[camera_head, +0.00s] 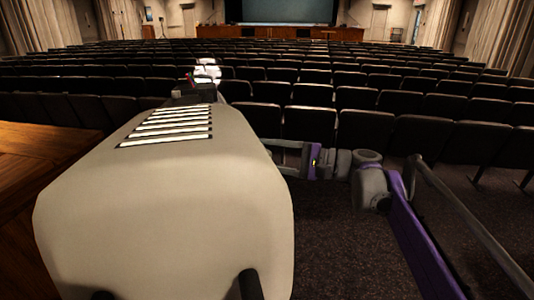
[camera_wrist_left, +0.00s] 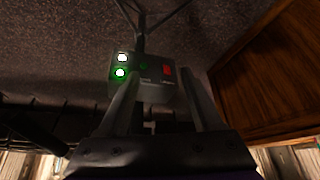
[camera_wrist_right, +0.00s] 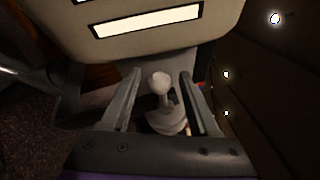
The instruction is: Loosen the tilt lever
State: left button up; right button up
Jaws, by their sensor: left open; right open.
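The tilt lever appears to be the pale grey handle with a round knob (camera_wrist_right: 160,83) in the right wrist view. It rises from a rounded hub (camera_wrist_right: 168,123) under a large beige housing (camera_wrist_right: 170,52). My right gripper (camera_wrist_right: 160,74) is open, with one finger on each side of the knob and visible gaps to both. In the head view the right gripper (camera_head: 284,158) is beside the housing (camera_head: 175,215), which hides the lever. My left gripper (camera_wrist_left: 160,76) is open. A grey box (camera_wrist_left: 155,90) with green lights and a red switch (camera_wrist_left: 167,71) shows beyond its fingers.
The beige housing has bright slots (camera_head: 168,125) on top and fills the head view's near left. A wooden desk (camera_head: 30,165) is at the left. Rows of dark seats (camera_head: 310,122) lie beyond.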

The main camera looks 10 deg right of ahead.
jog(key=shift+w+a, duration=0.1)
grip_shut()
dwell(0.3)
dwell(1.1)
